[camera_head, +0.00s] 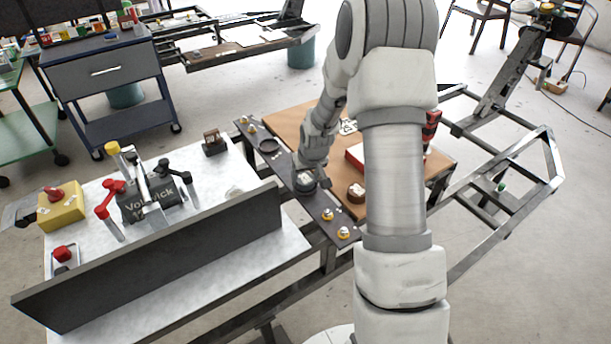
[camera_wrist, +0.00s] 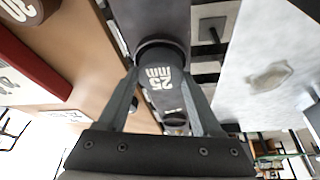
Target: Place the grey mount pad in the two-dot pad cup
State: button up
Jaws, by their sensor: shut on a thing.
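The grey mount pad (camera_wrist: 160,85) is a dark grey cylinder with pale lettering, between the two fingers of my gripper (camera_wrist: 162,73) in the wrist view. My gripper is shut on it. A dark round rim at the pad's far end meets the dark plate (camera_wrist: 150,15); I cannot tell whether the pad is seated or just above. In the head view my gripper (camera_head: 306,183) is low over the middle of the dark plate (camera_head: 284,168), hiding most of what is under it. A dark round cup (camera_head: 268,146) stands farther up the plate. No dot marks are readable.
Brass-and-white fittings (camera_head: 343,232) stand at both plate ends. A brown round piece (camera_head: 356,191) and a red box (camera_head: 354,155) lie on the brown board to the right. The white bench (camera_head: 220,215) with a dark upright panel (camera_head: 160,262) is to the left.

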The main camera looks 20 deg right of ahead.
jog(key=shift+f+b, duration=0.35)
jog(key=shift+f, duration=0.1)
